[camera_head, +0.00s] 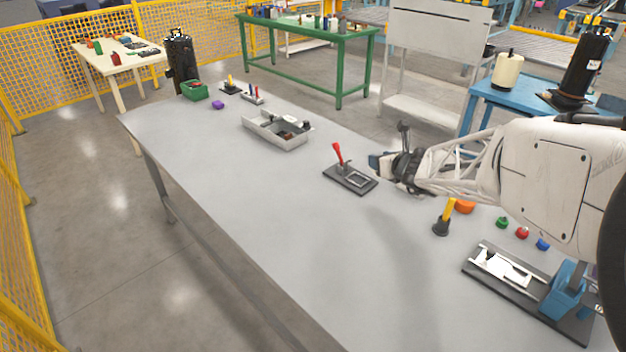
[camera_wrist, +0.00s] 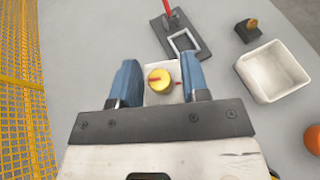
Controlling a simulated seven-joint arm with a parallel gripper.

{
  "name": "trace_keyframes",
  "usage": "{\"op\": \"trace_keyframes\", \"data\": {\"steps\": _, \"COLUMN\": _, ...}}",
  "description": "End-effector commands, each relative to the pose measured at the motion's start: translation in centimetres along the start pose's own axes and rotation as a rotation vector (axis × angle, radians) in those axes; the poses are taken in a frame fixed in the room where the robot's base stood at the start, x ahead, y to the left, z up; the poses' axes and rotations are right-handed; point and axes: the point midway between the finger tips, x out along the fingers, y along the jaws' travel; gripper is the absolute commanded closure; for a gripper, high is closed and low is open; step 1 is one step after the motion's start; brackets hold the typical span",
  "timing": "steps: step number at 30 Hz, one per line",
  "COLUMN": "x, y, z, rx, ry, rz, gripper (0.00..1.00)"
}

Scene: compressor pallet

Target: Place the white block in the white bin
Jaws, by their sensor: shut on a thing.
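My gripper (camera_wrist: 157,85) shows its two blue fingers in the wrist view, one on each side of a white block (camera_wrist: 152,98). It is shut on this block. A round yellow piece with red marks covers most of the block's visible face. The white bin (camera_wrist: 273,72), square and open-topped, stands on the table to the right of the fingers and looks empty. In the head view my gripper (camera_head: 376,162) is over the table's far side. The block cannot be made out there, and my arm hides the bin.
A black plate with a red lever (camera_head: 350,179) lies near the gripper. A black base with a yellow handle (camera_head: 441,227) and an orange round piece (camera_head: 465,206) stand nearer. A grey tray (camera_head: 262,134) holds small parts. The table's left middle is clear.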

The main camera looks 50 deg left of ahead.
Motion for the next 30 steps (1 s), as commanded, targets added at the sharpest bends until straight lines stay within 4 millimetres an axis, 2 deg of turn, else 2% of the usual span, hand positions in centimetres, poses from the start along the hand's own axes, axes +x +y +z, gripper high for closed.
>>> {"op": "trace_keyframes", "data": {"steps": 15, "x": 1.5, "y": 3.6, "z": -4.5, "rx": -0.103, "ry": 0.009, "rz": 0.257, "gripper": 0.88}}
{"op": "trace_keyframes", "data": {"steps": 30, "x": 1.3, "y": 7.4, "z": -9.4, "rx": -0.205, "ry": 0.018, "rz": 0.505, "gripper": 0.88}}
